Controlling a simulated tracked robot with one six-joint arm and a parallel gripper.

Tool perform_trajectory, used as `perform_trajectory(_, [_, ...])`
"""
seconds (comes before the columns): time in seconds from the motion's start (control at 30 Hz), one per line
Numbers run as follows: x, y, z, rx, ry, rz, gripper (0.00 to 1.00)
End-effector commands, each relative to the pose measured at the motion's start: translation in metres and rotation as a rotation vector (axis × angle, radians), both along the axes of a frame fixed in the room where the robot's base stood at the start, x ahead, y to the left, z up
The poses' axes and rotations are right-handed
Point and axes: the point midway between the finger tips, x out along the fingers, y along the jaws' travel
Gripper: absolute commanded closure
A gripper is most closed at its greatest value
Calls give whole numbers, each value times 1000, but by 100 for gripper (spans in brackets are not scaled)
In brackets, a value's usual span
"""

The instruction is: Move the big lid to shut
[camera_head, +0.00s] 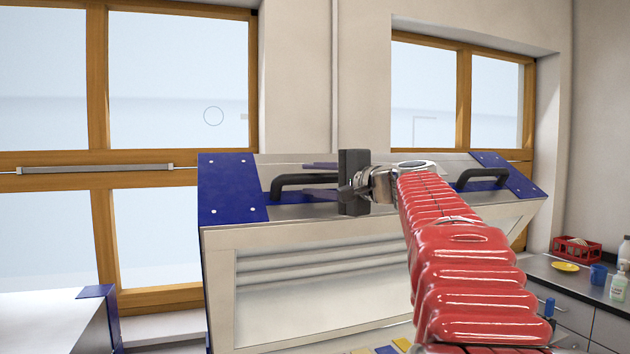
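The big lid (310,290) stands raised in front of the windows. Its pale inner side with ridged rows faces me, and its metal edge has blue corner plates. A black handle (300,180) is on the left part of that edge, and a second black handle (482,175) is on the right part. My gripper (352,183) is at the lid's upper edge, at the right end of the left handle. Its dark fingers overlap in this view, so I cannot tell their opening or whether they touch the handle. My red-sleeved arm hides part of the lid's right side.
A counter (545,270) on the right holds a red crate (577,250), a yellow dish (565,267), a blue mug (598,274) and a bottle (618,287). A pale box-like surface with a blue corner (97,292) is at the lower left. Colored pieces show below the lid.

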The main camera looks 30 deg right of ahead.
Motion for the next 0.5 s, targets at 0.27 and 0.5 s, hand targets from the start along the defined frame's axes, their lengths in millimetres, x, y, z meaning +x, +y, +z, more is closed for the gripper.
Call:
perform_trajectory(0.27, [0, 0, 0, 0, 0, 0, 85])
perform_trajectory(0.5, [0, 0, -1, 0, 1, 0, 100])
